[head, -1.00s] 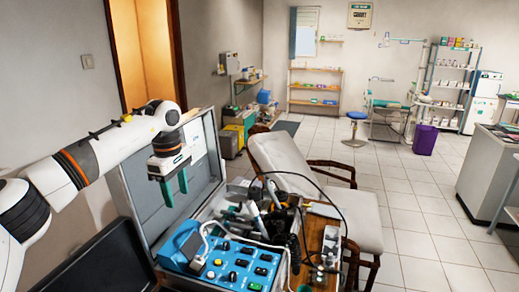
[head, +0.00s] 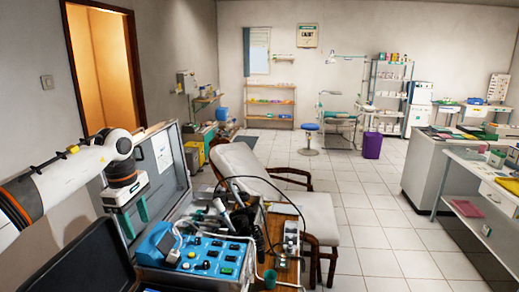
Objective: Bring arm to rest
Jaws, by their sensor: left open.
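My left gripper (head: 134,217) has green fingers that hang down, apart and empty. It is in front of the raised grey lid of the open case (head: 170,182), left of the blue control unit (head: 205,253). My left arm comes in from the left edge, bent downward at the wrist. My right gripper is not in view.
Dental tools (head: 233,215) crowd the case behind the blue unit. A reclining chair (head: 245,170) stands behind it. A dark screen (head: 80,262) is at the lower left. A white counter (head: 430,180) is at the right. The tiled floor (head: 370,215) between is clear.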

